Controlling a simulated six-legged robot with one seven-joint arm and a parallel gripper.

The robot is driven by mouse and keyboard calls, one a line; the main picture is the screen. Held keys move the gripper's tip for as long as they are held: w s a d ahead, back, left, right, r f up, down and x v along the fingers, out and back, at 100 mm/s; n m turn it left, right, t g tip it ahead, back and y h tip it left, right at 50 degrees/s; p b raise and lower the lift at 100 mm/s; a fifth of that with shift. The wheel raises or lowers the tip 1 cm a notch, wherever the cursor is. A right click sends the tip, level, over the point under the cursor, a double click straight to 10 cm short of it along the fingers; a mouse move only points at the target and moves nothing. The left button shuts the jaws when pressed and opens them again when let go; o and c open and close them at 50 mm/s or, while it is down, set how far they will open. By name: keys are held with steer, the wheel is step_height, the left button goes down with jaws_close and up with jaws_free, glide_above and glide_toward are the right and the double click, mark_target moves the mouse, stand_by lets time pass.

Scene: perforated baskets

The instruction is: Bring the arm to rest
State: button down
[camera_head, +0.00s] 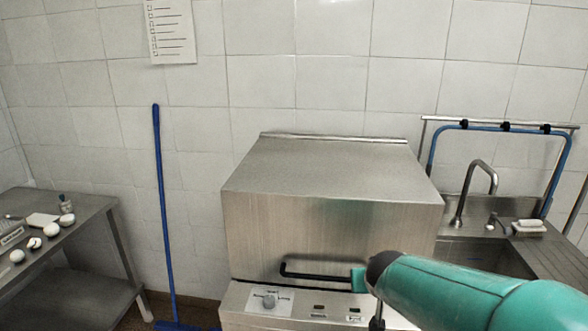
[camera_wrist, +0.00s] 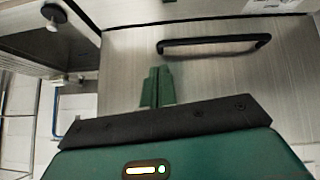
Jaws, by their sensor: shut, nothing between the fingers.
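My teal arm (camera_head: 450,291) reaches in from the lower right in the head view. My gripper (camera_head: 357,279) is in front of the steel dishwasher, at the right end of its black handle (camera_head: 318,272). In the wrist view, the green fingers of my gripper (camera_wrist: 157,82) are together with nothing between them. The black handle (camera_wrist: 215,43) shows beyond the fingertips in that view, with a visible gap between. I cannot tell the depth between gripper and handle.
The box-shaped steel dishwasher (camera_head: 332,235) stands against a tiled wall, its hood down. A sink with a tap (camera_head: 485,180) and blue hose is at right. At left are a steel table (camera_head: 88,209) with small white items and a blue broom handle (camera_head: 162,200).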

steer(key=s+a+r+g+y, duration=0.1)
steer(key=s+a+r, duration=0.2)
steer(key=s, duration=0.6)
steer(key=s+a+r+n+g+y, duration=0.1)
steer(key=s+a+r, duration=0.1)
steer(key=s, duration=0.8)
steer(key=shift+s+a+r+g, duration=0.15)
steer(key=shift+a+r+g, duration=0.15)
steer(key=shift+a+r, duration=0.15)
